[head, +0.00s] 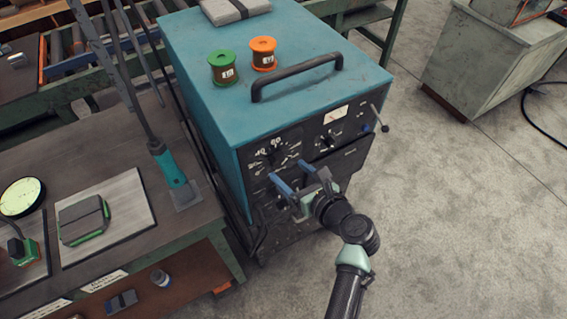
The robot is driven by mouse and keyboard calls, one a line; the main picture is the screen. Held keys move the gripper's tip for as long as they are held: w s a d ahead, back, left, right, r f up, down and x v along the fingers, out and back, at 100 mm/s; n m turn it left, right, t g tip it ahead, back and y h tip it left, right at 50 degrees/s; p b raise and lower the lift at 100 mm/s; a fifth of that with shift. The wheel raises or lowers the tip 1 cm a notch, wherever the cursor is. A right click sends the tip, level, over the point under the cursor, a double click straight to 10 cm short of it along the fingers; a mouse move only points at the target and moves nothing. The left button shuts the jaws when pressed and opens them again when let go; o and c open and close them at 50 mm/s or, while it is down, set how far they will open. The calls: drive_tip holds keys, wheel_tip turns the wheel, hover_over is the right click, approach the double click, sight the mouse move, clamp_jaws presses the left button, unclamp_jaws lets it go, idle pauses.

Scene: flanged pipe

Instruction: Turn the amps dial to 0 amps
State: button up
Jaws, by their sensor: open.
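A teal welding machine (210,130) with a black front panel stands in the middle of the head view. A large dial (270,154) with white numbers around it is at the upper left of the panel; its exact setting is too small to read. A smaller dark knob (328,139) is to its right, below a pale meter (335,114). I cannot read which one is marked amps. My gripper (298,178) is open in front of the panel, just below the large dial, with blue on its fingers. It appears empty and hides part of the lower panel.
On the machine are a black handle (297,78), a green spool (223,68), an orange spool (263,54) and a grey block (235,10). A lever (380,118) sticks out at the panel's right. A workbench (120,165) stands close on the left.

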sight(281, 164)
drive_tip(key=shift+x, duration=2)
clamp_jaws()
